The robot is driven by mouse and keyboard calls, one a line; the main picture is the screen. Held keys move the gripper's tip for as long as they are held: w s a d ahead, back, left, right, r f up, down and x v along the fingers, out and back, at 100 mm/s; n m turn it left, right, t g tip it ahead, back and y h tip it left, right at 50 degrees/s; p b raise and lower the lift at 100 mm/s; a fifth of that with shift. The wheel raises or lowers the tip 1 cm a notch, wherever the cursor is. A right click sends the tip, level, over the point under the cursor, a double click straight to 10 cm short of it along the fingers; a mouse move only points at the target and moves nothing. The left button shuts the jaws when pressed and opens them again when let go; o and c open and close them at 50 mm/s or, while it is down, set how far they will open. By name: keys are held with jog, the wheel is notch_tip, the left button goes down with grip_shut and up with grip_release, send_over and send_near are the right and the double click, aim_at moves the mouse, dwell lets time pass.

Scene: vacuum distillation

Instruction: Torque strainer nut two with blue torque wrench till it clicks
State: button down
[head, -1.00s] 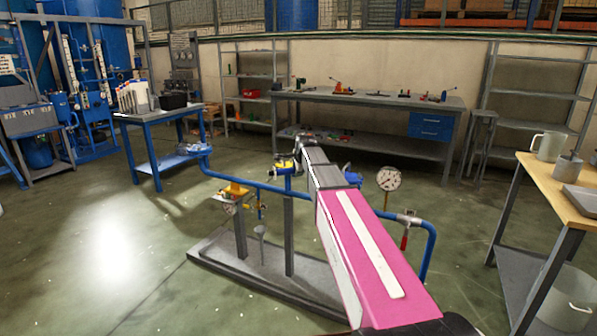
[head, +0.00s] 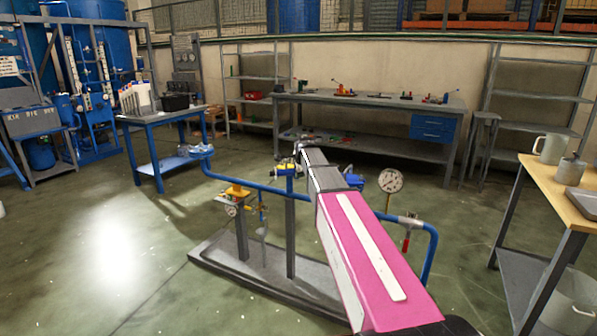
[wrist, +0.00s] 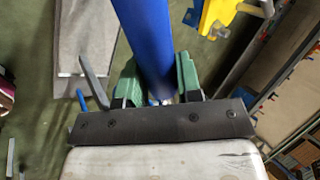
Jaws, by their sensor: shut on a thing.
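My gripper (wrist: 160,85) has green fingers, shut around a blue shaft (wrist: 148,35) that runs up out of the wrist view. It looks like the blue torque wrench's handle; its working end is out of that view. In the head view my arm reaches over the pipe rig and hides the fingers and most of what they hold. I cannot make out strainer nut two at this size.
The blue pipe (head: 241,183) runs across the rig above its grey base (head: 222,262). A pressure gauge (head: 390,182) and a red-handled valve (head: 407,240) stand right of my arm. A wooden-topped table (head: 545,185) is at the right. Floor on the left is clear.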

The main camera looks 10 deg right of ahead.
jog(key=shift+s+d+n+y, duration=0.2)
jog(key=shift+s+n+y, duration=0.1)
jog(key=shift+s+n, duration=0.3)
jog(key=shift+s+d+n+y, duration=0.15)
jog(key=shift+s+n+y, duration=0.2)
jog(key=shift+s, duration=0.45)
jog(key=shift+s+d+n+y, duration=0.25)
jog(key=shift+s+n, duration=0.3)
jog(key=shift+s, duration=0.15)
jog(key=s+d+n+g+y, duration=0.4)
jog(key=s+d+n+g, duration=0.2)
jog(key=s+d+n, duration=0.4)
jog(key=d+n, duration=0.2)
jog(key=d, duration=0.2)
jog(key=shift+s+d+n+y, duration=0.25)
jog(key=shift+s+n+y, duration=0.05)
jog(key=shift+a, duration=0.1)
